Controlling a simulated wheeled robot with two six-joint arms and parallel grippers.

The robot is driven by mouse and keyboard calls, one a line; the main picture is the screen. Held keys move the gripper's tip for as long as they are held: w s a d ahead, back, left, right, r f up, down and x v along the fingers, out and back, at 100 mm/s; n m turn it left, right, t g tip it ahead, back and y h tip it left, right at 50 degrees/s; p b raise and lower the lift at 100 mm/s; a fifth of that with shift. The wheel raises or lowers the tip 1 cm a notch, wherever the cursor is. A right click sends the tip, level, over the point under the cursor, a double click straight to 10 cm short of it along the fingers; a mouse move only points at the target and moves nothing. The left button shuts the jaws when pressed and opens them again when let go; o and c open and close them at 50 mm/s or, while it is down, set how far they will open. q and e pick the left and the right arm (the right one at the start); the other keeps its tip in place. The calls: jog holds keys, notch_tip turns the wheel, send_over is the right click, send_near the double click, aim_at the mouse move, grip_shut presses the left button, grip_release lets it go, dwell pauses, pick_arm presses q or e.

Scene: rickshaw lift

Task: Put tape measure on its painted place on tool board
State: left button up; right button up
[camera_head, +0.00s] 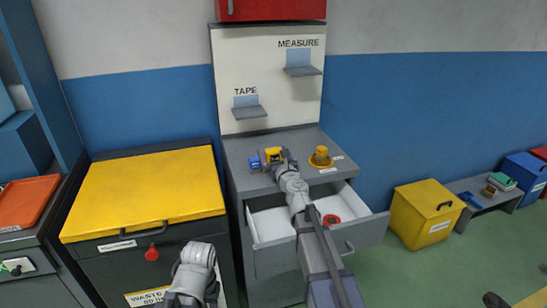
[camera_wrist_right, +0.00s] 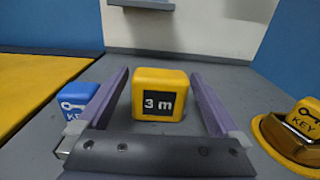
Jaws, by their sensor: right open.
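The tape measure is a yellow block with a black "3 m" face (camera_wrist_right: 158,95). It stands on the grey cabinet top, and it also shows in the head view (camera_head: 273,154). My right gripper (camera_head: 274,159) is open, with its two purple fingers on either side of the block in the wrist view (camera_wrist_right: 158,105). Gaps show between fingers and block. The white tool board (camera_head: 285,110) rises behind, with a small grey shelf under "MEASURE" (camera_head: 303,71) and another under "TAPE" (camera_head: 249,112). Each has a blue painted patch. My left arm shows at the bottom, without visible fingers.
A blue key block (camera_wrist_right: 77,98) stands left of the gripper. A yellow key block (camera_wrist_right: 305,117) sits on a yellow round dish (camera_wrist_right: 282,142) to the right. Below, an open drawer (camera_head: 365,230) holds a red round item (camera_head: 331,219). A yellow-lidded bin (camera_head: 145,195) stands left.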

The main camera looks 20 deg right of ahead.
aim_at(274, 149)
jog(key=shift+c, duration=0.6)
jog(key=c, duration=1.4)
notch_tip(274, 149, up, 10)
jog(key=p, duration=1)
jog(key=shift+c, duration=0.2)
